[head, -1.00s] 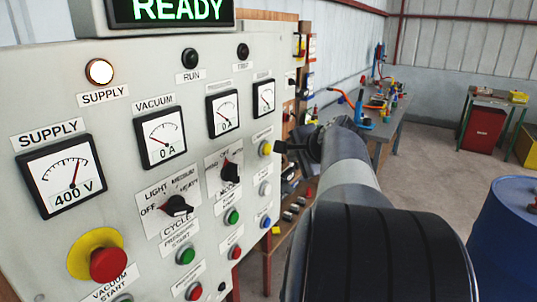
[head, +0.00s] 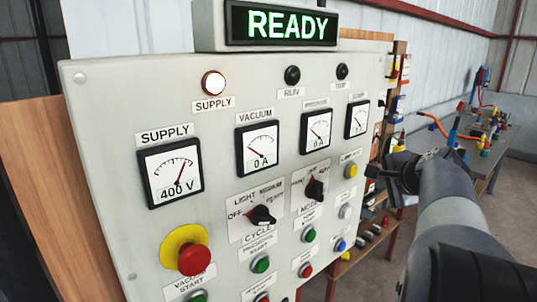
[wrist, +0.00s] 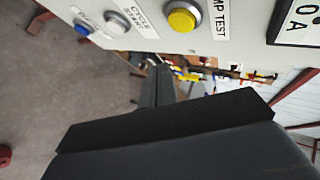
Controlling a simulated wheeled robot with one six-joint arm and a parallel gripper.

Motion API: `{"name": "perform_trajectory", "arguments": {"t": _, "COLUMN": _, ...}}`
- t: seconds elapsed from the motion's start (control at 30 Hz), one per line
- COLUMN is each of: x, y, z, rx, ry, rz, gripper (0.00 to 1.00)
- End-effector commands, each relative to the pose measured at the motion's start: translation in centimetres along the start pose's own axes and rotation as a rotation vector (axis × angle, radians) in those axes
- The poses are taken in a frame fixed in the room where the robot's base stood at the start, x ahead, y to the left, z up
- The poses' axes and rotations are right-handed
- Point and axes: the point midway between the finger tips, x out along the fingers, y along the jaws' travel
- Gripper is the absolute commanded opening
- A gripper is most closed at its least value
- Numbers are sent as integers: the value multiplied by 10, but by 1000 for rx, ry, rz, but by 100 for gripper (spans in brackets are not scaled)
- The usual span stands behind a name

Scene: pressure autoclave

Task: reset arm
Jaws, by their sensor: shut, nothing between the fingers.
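My gripper (head: 372,171) is at the right of the head view, in front of the right edge of the grey control panel (head: 100,130). It is shut and empty, and points left toward the panel near the yellow button (head: 351,171). I cannot tell the exact gap; no contact is clear. My arm reaches back from it to the lower right. In the wrist view my gripper (wrist: 160,80) is dark and fills the lower middle. The yellow button (wrist: 182,20), labelled as a lamp test, lies above it, with a white button (wrist: 117,22) and a blue button (wrist: 82,30).
The panel carries a READY display (head: 285,24), a lit supply lamp (head: 213,82), a red emergency button (head: 193,260), a cycle knob (head: 263,215) and a mode knob (head: 315,189). A workbench with tools (head: 490,140) stands behind at the right. Floor shows beyond the arm.

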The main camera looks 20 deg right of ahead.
Motion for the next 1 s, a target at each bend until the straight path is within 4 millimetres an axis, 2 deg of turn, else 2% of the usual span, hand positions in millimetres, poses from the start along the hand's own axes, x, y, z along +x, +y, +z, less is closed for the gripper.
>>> {"name": "perform_trajectory", "arguments": {"t": 0.07, "x": 6, "y": -8, "z": 7, "rx": -1, "ry": -4, "rz": 1, "gripper": 0}}
{"name": "perform_trajectory", "arguments": {"t": 0.3, "x": -16, "y": 14, "z": -13, "rx": 2, "ry": 5, "rz": -1, "gripper": 0}}
{"name": "perform_trajectory", "arguments": {"t": 0.53, "x": -31, "y": 24, "z": -23, "rx": 3, "ry": 3, "rz": 0, "gripper": 0}}
{"name": "perform_trajectory", "arguments": {"t": 1.0, "x": -35, "y": 25, "z": -25, "rx": 0, "ry": 0, "rz": -1, "gripper": 0}}
